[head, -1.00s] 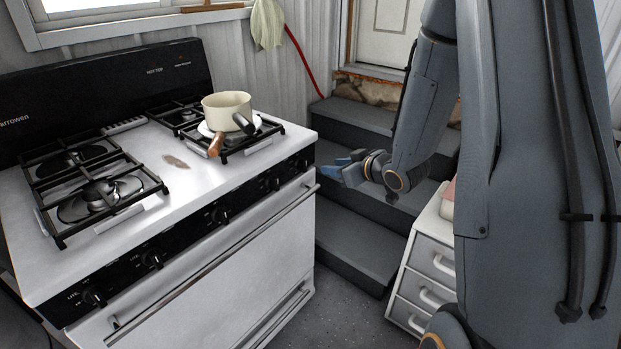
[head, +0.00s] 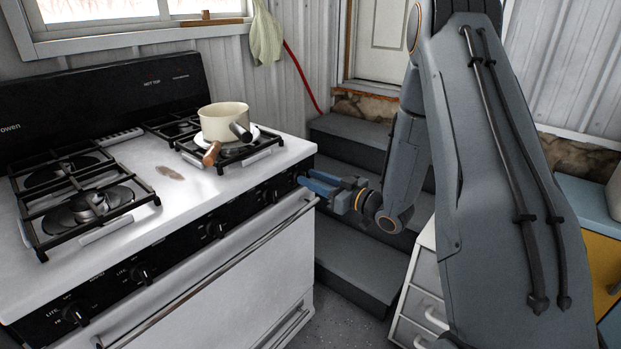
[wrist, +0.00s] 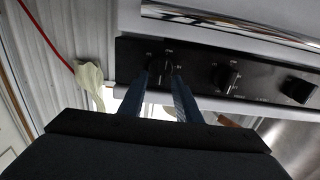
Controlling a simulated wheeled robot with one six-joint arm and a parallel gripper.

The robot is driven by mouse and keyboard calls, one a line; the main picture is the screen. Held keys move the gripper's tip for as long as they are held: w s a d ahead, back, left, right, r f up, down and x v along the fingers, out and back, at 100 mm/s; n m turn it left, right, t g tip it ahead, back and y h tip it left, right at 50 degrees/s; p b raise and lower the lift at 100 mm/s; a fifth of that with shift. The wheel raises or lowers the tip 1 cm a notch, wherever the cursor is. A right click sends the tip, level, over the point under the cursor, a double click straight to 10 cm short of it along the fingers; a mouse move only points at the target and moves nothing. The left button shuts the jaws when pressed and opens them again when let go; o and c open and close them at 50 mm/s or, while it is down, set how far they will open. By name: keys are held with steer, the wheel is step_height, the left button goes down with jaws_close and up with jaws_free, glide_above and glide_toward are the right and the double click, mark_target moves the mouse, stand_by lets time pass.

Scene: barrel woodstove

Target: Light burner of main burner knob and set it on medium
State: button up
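The white stove (head: 170,160) has a black front panel with a row of black knobs. My gripper (head: 304,182) is at the right end of this panel, its blue fingers pointing at it. In the wrist view, the end knob (wrist: 161,68) lies between the tips of my open gripper (wrist: 164,78); I cannot tell whether the fingers touch it. Another knob (wrist: 226,77) is beside it. In the head view, my gripper hides the end knob. The front-left burner (head: 90,204) and the back-left burner (head: 60,172) show no flame. A pot covers part of the right burners.
The oven handle (head: 215,265) runs below the knobs. Grey steps (head: 350,250) and a white drawer unit (head: 420,295) are to the right. A cloth (head: 265,38) hangs on the wall.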

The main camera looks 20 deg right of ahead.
steer(key=shift+w+a, duration=0.3)
steer(key=shift+w, duration=0.05)
steer(key=shift+c, duration=0.3)
jaws_close()
steer(key=shift+n, duration=0.3)
steer(key=n, duration=0.2)
steer(key=n+b, duration=0.1)
steer(key=n, duration=0.1)
steer(key=shift+s+a+f+n+b, duration=0.1)
steer(key=shift+s+a+n+b, duration=0.05)
steer(key=shift+n+b, duration=0.15)
steer(key=n+b, duration=0.1)
steer(key=n, duration=0.1)
steer(key=n+b, duration=0.1)
steer(key=n, duration=0.2)
steer(key=shift+s+a+f+n, duration=0.1)
steer(key=shift+a+f+n, duration=0.1)
steer(key=shift+n, duration=0.1)
